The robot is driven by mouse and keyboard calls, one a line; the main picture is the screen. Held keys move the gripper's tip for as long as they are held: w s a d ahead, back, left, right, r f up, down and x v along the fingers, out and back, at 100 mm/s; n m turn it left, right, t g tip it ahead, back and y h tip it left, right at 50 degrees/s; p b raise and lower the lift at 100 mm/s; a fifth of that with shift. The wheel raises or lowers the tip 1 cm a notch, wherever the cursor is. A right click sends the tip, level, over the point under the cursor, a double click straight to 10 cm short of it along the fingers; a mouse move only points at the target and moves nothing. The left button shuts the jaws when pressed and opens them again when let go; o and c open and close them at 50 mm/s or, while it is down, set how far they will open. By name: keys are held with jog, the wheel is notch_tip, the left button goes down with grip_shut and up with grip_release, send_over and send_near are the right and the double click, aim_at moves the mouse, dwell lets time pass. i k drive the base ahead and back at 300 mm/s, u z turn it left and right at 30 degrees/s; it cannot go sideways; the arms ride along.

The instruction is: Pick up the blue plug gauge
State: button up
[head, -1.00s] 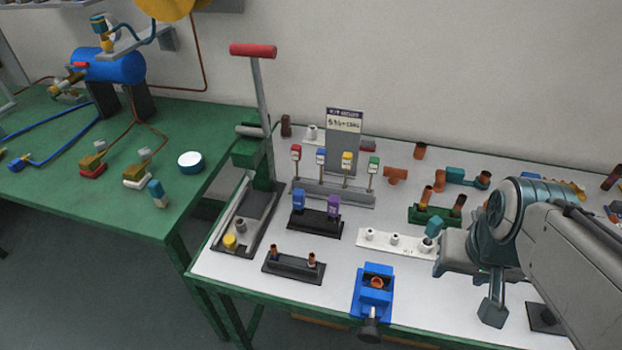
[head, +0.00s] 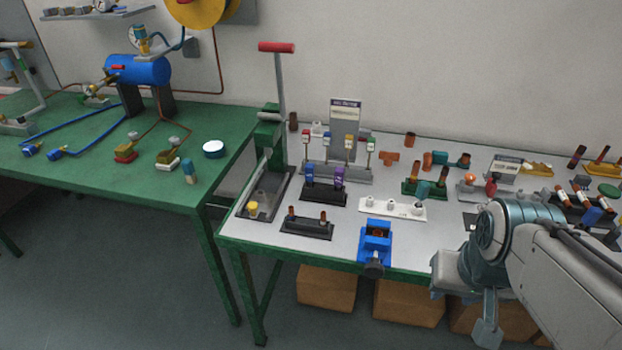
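A blue block (head: 309,173) also stands beside a purple block (head: 338,176) on a black base in front of the rack. I cannot tell for sure which blue piece is the plug gauge. My gripper (head: 486,332) points down at lower right, in front of the table's front edge, well away from both. Its fingers are not clear enough to show their opening.
A blue vise (head: 375,244) stands at the table's front edge. A tall press with a red handle (head: 276,47) stands left of the rack. A white block (head: 392,209) with fittings lies behind the vise. Cardboard boxes (head: 326,288) sit under the table.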

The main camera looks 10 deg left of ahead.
aim_at(310, 168)
jog(key=k, duration=0.3)
jog(key=u, duration=2.45)
jog(key=i, duration=1.85)
jog(key=z, duration=2.35)
jog(key=i, duration=0.5)
